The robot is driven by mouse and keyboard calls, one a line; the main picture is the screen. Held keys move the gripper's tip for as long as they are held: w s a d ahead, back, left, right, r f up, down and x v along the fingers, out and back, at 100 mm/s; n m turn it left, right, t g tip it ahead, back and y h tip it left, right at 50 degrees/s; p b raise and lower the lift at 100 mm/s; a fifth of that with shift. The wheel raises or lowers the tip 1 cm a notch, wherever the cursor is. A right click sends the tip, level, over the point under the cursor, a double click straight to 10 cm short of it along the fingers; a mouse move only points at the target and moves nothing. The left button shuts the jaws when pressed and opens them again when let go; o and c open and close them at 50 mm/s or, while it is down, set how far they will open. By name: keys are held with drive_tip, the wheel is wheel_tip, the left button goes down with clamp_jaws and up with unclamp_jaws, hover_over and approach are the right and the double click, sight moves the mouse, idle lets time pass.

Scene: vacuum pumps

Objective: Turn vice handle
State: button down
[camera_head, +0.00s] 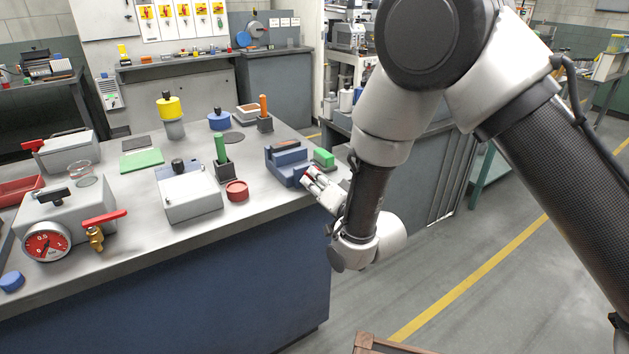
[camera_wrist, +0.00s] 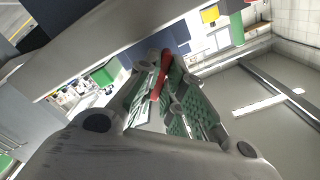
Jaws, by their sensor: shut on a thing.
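The blue vice (camera_head: 284,163) stands near the right edge of the workbench. Its red handle (camera_head: 311,174) sits at the side facing my arm and is mostly hidden by my fingers. My gripper (camera_head: 316,181) reaches in from the right and is shut on the handle. In the wrist view the red handle (camera_wrist: 162,76) runs as a bar between my two green-padded fingers (camera_wrist: 160,92). Part of the blue vice body (camera_wrist: 177,37) shows just beyond the fingertips.
A green block (camera_head: 324,158) is close behind my gripper. A red round cap (camera_head: 237,190), a black holder with a green handle (camera_head: 221,155) and a grey box (camera_head: 188,194) stand to the left on the workbench (camera_head: 150,240). Open floor lies right of the bench.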

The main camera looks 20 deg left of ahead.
drive_tip(key=c, duration=1.5)
unclamp_jaws()
drive_tip(key=shift+s+d, duration=0.1)
drive_tip(key=shift+d, duration=0.05)
drive_tip(key=shift+v, duration=0.85)
drive_tip(key=v, duration=0.6)
drive_tip(key=shift+c, duration=0.2)
drive_tip(key=shift+s+d, duration=0.15)
drive_tip(key=shift+d, duration=0.15)
